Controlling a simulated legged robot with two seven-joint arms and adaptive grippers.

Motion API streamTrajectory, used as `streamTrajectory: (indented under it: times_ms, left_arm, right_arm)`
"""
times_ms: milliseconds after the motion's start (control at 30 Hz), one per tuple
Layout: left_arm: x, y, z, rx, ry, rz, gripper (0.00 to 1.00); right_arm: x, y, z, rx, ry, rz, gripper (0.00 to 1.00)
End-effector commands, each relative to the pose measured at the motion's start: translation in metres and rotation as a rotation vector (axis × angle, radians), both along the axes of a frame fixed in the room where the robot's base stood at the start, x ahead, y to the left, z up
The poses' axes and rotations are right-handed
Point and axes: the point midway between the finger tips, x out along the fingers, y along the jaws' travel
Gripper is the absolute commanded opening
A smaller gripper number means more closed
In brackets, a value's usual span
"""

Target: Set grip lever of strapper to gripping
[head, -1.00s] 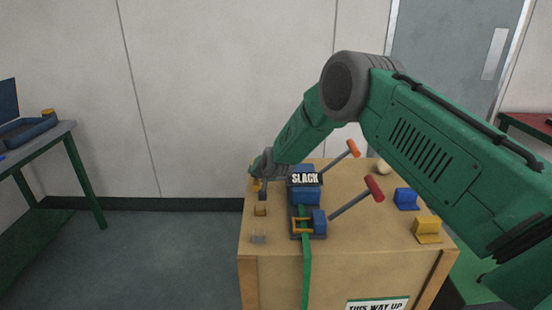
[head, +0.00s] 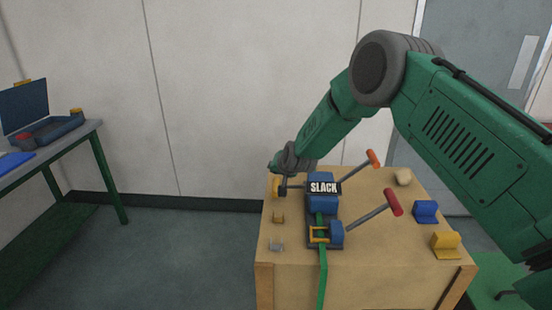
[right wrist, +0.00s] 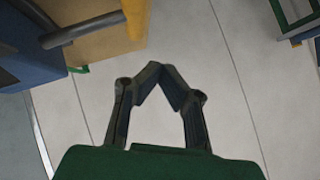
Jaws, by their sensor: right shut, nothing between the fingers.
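The strapper (head: 322,204), blue with a dark base and a "SLACK" label (head: 323,187), sits on the wooden crate (head: 375,245). A red-handled lever (head: 370,214) and an orange-handled lever (head: 357,167) stick out to its right. A dark bar (head: 293,187) sticks out on its left; I cannot tell which is the grip lever. My right gripper (head: 277,176) is at the strapper's far left; its fingertips are hard to make out there. In the right wrist view the gripper (right wrist: 157,70) is shut and empty, apart from the dark bar (right wrist: 85,28). My left gripper is not in view.
A green strap (head: 323,280) runs down the crate's front. Yellow (head: 446,242) and blue (head: 426,210) brackets lie on the right of the crate, and small pieces (head: 278,218) on the left. A side table (head: 75,140) stands at the far left, with clear floor between.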

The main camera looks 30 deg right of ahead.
Motion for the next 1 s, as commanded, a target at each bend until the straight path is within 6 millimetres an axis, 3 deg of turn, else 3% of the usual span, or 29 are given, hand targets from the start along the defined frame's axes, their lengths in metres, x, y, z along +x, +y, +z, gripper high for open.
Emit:
streamTrajectory:
  times_ms: [200, 400, 1000]
  left_arm:
    - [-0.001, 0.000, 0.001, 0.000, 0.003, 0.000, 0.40]
    - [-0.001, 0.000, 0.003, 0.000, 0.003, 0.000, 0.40]
    - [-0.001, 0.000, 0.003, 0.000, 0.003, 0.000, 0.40]
  right_arm:
    - [-0.029, 0.018, 0.033, -0.001, 0.000, 0.002, 0.00]
    - [-0.045, 0.026, 0.051, 0.000, -0.001, 0.000, 0.00]
    - [-0.048, 0.029, 0.056, -0.001, -0.003, 0.001, 0.00]
